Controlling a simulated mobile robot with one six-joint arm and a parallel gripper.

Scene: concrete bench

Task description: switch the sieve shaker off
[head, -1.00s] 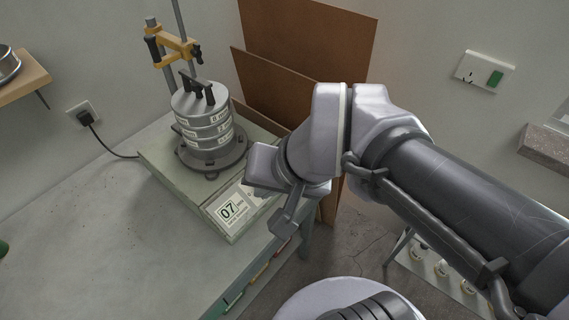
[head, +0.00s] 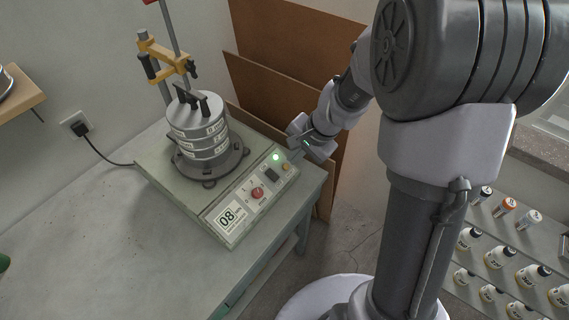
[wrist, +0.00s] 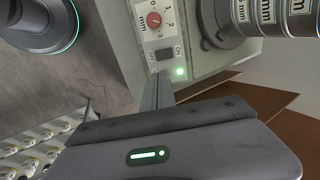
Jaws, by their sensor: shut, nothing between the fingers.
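The sieve shaker (head: 150,178) stands on the bench with a round stack of sieves (head: 197,128) clamped on it. Its sloped front panel has a card with a large 08, a red knob (head: 257,193), a dark rocker switch (head: 272,174) and a lit green lamp (head: 276,157). The wrist view also shows the red knob (wrist: 153,19), the rocker switch (wrist: 163,54) and the glowing lamp (wrist: 179,71). My gripper (wrist: 158,80) is shut and empty, its tips close to the switch. I cannot tell whether they touch it. In the head view my gripper (head: 294,153) is at the panel's right end.
A yellow clamp (head: 168,60) on a rod stands behind the sieves. Brown boards (head: 270,90) lean on the wall behind my gripper. A plug sits in a wall socket (head: 75,125) at left. Bottles stand on a rack (head: 510,245) at lower right.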

